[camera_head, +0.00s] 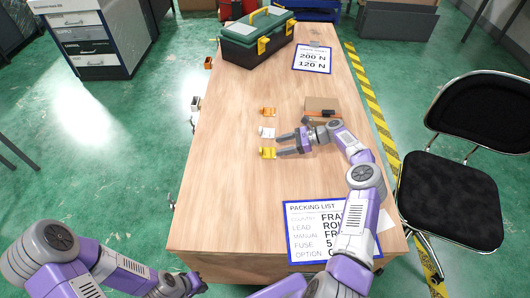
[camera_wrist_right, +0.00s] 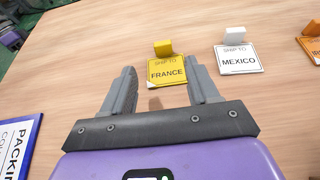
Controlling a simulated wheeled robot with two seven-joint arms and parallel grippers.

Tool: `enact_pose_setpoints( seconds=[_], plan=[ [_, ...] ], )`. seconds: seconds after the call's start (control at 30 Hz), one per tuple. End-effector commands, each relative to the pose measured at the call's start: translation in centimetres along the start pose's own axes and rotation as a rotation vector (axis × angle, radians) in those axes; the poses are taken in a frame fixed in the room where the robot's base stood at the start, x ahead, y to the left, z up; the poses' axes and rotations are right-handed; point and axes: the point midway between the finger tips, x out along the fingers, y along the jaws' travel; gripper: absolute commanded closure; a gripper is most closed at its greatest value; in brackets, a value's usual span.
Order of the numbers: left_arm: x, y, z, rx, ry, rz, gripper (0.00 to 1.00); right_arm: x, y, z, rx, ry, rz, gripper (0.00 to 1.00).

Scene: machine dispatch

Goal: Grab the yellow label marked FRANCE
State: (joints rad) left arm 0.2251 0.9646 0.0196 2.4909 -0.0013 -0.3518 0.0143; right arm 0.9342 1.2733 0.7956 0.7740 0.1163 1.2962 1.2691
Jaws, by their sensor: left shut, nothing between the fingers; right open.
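The yellow label (camera_head: 267,153) lies on the wooden table, with a raised yellow tab. In the right wrist view the yellow label (camera_wrist_right: 167,71) reads "SHIP TO FRANCE", its tab at the far edge. My right gripper (camera_head: 279,145) is open, its fingertips pointing at the label from the right. In the wrist view the right gripper (camera_wrist_right: 162,74) has one finger on each side of the label's near part, empty, with no visible contact. My left gripper (camera_head: 192,284) is shut and empty at the table's near left corner.
A white MEXICO label (camera_wrist_right: 239,59) and an orange label (camera_wrist_right: 311,42) lie in a row beside the yellow one. A brown box (camera_head: 322,104) stands behind my right gripper. A packing list (camera_head: 302,233) lies near the front; a green toolbox (camera_head: 257,38) stands at the back.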

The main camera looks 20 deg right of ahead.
Motion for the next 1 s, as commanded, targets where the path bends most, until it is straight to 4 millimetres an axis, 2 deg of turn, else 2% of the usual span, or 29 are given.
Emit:
enact_pose_setpoints(
  seconds=[0.37,0.6,0.73,0.93,1.0],
  plan=[
    [1.2,-0.5,-0.1,0.0,0.001,0.0,1.0,3.5,-0.1,-0.3,-0.001,-0.002,0.001,0.4],
    [2.4,-0.9,-0.1,0.0,0.001,0.0,1.0,7.0,-0.3,-0.2,-0.001,-0.001,0.002,0.4],
    [2.5,-0.9,-0.1,0.0,0.001,0.0,1.0,7.7,-0.3,-0.1,0.0,0.0,0.0,0.4],
    [2.5,-0.9,-0.1,0.0,0.001,0.0,1.0,7.7,-0.3,0.0,0.0,0.0,0.0,0.4],
    [2.5,-0.9,-0.1,0.0,0.001,0.0,1.0,7.7,-0.3,0.0,0.0,0.0,0.0,0.5]
  ],
)
